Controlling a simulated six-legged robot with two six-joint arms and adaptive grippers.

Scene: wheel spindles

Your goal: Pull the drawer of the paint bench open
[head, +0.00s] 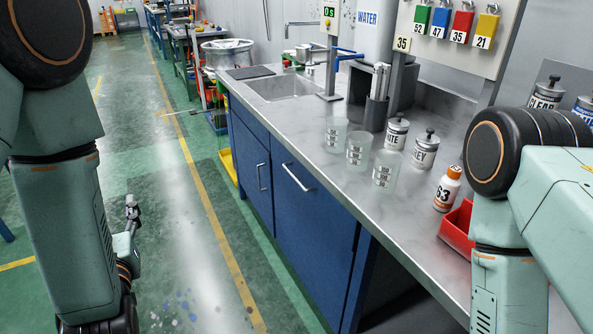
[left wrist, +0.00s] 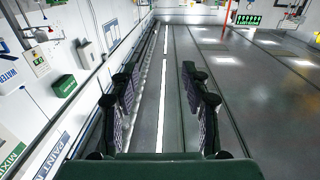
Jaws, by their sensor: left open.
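The paint bench (head: 300,113) runs along the right side in the head view, with a grey top and blue fronts. The larger blue front (head: 315,238) has a silver bar handle (head: 295,178) near its top edge and looks closed. My left gripper (head: 131,210) is over the green floor, left of the bench and well apart from the handle. In the left wrist view my left gripper (left wrist: 160,100) has its two fingers spread, with nothing between them. My right gripper is not in view; part of my right arm covers the bench's near right end.
A narrower blue front (head: 250,165) with an upright handle (head: 262,177) is beside it. Glass cups (head: 358,150), labelled cans (head: 397,133), an orange-capped bottle (head: 447,189) and a red tray (head: 458,227) stand on top. The floor (head: 180,220) before the bench is clear.

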